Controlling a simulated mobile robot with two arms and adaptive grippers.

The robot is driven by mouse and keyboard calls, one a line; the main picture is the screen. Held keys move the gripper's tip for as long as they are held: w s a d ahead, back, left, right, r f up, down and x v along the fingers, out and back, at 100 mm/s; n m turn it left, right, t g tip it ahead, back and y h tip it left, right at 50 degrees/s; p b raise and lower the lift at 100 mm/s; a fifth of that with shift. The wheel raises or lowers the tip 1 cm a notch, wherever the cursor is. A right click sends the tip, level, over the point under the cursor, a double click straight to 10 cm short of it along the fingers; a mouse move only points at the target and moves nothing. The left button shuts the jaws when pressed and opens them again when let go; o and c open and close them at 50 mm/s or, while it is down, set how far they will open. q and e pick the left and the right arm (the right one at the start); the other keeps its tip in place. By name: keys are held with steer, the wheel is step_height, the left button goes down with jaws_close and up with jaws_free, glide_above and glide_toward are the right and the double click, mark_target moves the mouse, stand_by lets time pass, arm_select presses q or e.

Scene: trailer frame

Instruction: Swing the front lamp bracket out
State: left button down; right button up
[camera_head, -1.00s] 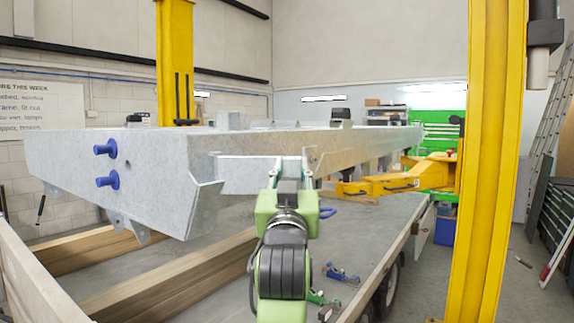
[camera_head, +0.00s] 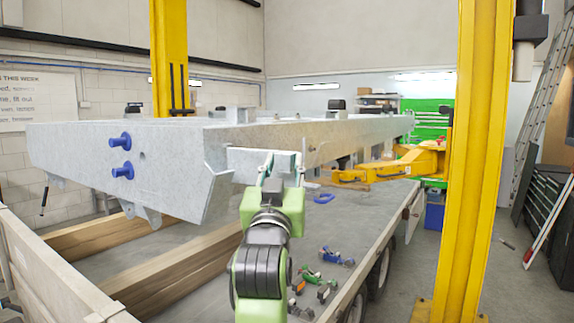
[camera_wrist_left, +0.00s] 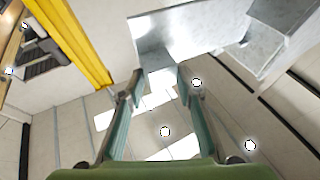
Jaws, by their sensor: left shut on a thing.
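The lamp bracket (camera_head: 245,163) is a flat pale galvanized plate sticking out to the right from the front end of the grey trailer frame (camera_head: 80,155). My left gripper (camera_head: 282,168) is shut on its free right end. In the left wrist view the bracket (camera_wrist_left: 185,30) reaches down to between the two teal fingers of my left gripper (camera_wrist_left: 155,82). The fingers stand apart with the plate's edge between their tips. The gripper hides part of the bracket's end in the head view. My right gripper is not in view.
A grey flat deck (camera_head: 365,205) on wheels lies below and to the right, with blue tools (camera_head: 336,257) on it. A yellow post (camera_head: 470,150) stands at the right, another (camera_head: 170,55) behind the frame. Timber beams (camera_head: 165,270) lie below the frame.

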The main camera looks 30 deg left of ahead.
arm_select(q)
steer(key=shift+s+a, duration=0.15)
steer(key=shift+a, duration=0.2)
steer(key=c, duration=1.9)
jaws_free()
steer(key=shift+o, duration=1.3)
steer(key=shift+a, duration=0.1)
steer(key=shift+s+a, duration=0.2)
steer(key=shift+w+d, duration=0.15)
